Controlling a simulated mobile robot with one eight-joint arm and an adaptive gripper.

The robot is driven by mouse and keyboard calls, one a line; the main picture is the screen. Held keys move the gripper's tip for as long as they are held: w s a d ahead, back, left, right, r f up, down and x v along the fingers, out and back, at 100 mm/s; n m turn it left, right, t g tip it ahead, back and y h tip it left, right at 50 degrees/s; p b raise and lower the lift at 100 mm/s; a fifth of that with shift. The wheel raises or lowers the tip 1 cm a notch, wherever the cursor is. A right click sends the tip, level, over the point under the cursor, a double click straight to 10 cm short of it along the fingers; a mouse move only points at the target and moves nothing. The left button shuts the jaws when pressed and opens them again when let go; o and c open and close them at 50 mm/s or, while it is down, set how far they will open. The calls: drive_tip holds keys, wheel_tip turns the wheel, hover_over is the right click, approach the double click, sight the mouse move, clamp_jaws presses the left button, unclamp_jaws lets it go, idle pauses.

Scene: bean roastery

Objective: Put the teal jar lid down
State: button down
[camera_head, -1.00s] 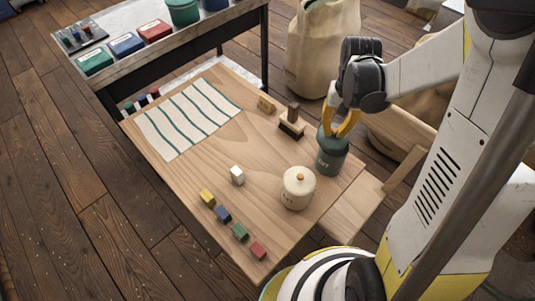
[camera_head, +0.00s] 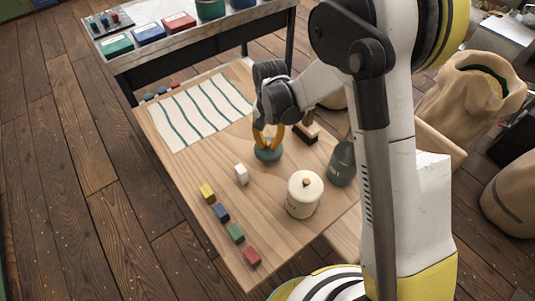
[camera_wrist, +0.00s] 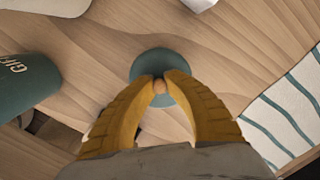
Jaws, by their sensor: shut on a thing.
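The teal jar lid (camera_head: 268,154) is a round disc with a small wooden knob. My gripper (camera_head: 267,137) is shut on the knob, with the lid level under the fingertips. In the wrist view the lid (camera_wrist: 158,66) shows between the yellow fingers (camera_wrist: 160,84). The lid is over bare tabletop, low and close to the wood; I cannot tell whether it touches. The teal jar (camera_head: 342,165) stands to the right, partly hidden by my arm. It also shows at the left of the wrist view (camera_wrist: 25,88).
The wooden table (camera_head: 185,172) holds a cream lidded jar (camera_head: 304,198), a white block (camera_head: 241,175), a striped cloth (camera_head: 200,112) and a brush (camera_head: 306,132). Yellow (camera_head: 207,192), blue (camera_head: 221,212), green (camera_head: 236,233) and red (camera_head: 252,256) blocks line the front left edge.

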sight(268, 151)
drive_tip(key=shift+a+f, duration=0.2)
drive_tip(key=shift+f+b, duration=1)
drive_tip(key=shift+f, duration=0.9)
drive_tip(key=shift+f, duration=0.2)
drive_tip(key=c, duration=1.5)
unclamp_jaws()
drive_tip(key=shift+r, duration=0.1)
drive_tip(key=r+p, duration=0.1)
drive_tip(key=r, duration=0.3)
drive_tip(key=r+p, duration=0.2)
drive_tip(key=r, duration=0.2)
drive_tip(key=w+r+p, duration=0.1)
drive_tip(key=r+p, duration=0.1)
drive_tip(key=r, duration=0.2)
drive_tip(key=shift+d+r, duration=0.15)
drive_tip(key=shift+r, duration=0.05)
